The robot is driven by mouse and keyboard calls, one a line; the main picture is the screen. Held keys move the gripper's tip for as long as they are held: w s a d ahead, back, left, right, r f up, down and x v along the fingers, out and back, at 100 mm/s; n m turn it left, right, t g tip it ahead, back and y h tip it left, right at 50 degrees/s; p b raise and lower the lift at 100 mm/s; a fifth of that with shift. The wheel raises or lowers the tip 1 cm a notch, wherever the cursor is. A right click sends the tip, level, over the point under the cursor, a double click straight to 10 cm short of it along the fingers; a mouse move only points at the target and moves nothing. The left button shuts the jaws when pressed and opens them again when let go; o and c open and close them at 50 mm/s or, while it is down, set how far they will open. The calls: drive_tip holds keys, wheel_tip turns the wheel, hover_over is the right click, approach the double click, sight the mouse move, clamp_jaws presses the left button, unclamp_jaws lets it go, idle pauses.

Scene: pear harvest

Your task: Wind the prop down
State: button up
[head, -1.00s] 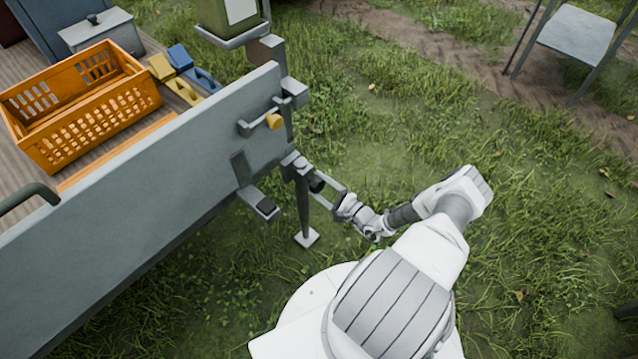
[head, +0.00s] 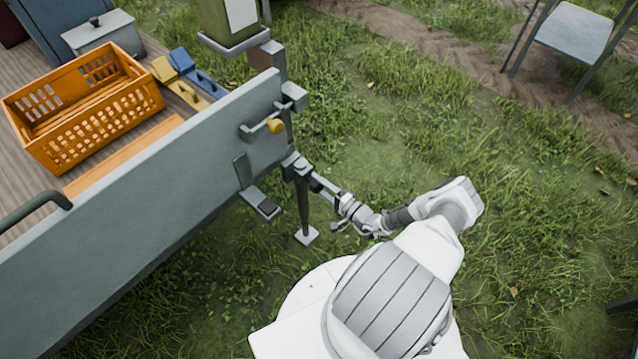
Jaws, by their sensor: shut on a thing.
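The prop (head: 304,205) is a dark upright leg below the corner of the grey trailer side, with a pale square foot (head: 306,236) at its lower end. The foot is at the grass; I cannot tell whether it presses on the ground. A crank housing (head: 296,165) sits at the leg's top, with a dark handle (head: 316,184) beside it on the right. My gripper (head: 322,188) reaches in from the right and is shut on the handle. The fingers are small and partly hide the grip.
The grey trailer side (head: 150,180) with a yellow knob (head: 275,126) stands left of my arm. A step-like bracket (head: 262,202) juts out below it. An orange crate (head: 85,125) stands on the deck.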

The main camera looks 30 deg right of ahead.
idle(0.3)
drive_tip(key=o, duration=1.4)
drive_tip(key=p+v, duration=0.1)
drive_tip(key=v, duration=1.6)
drive_tip(key=shift+s+d, duration=0.2)
drive_tip(key=shift+s, duration=0.15)
drive_tip(key=shift+w+r, duration=0.1)
drive_tip(key=shift+w, duration=0.05)
